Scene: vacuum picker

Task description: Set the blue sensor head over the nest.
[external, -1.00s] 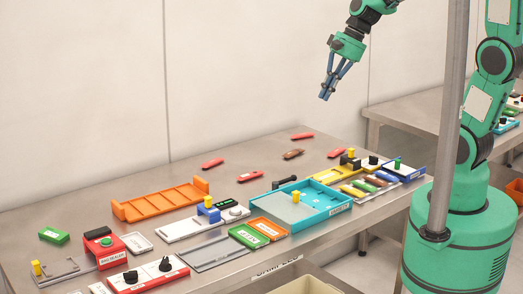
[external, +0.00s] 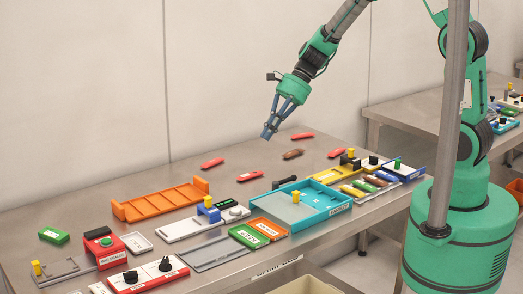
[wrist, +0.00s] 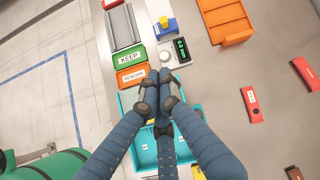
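The blue sensor head (external: 208,212), with a yellow knob on top, sits on a white gauge unit (external: 180,231) in the middle of the table. In the wrist view the head (wrist: 165,27) is near the top, beside a dark display with green digits (wrist: 181,50). A round pale disc (wrist: 165,57) lies next to the display; it may be the nest, but I cannot be sure. My gripper (external: 268,134) is in the air above the back of the table, right of the head. Its fingertips (wrist: 160,75) are together, with nothing visible between them.
An orange rack (external: 160,203) stands behind the gauge. A turquoise tray (external: 335,205) is to its right, with green and orange labelled trays (external: 250,236) in front. Several red and brown pieces (external: 250,176) lie on the back. A red sealer (external: 105,247) is at left.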

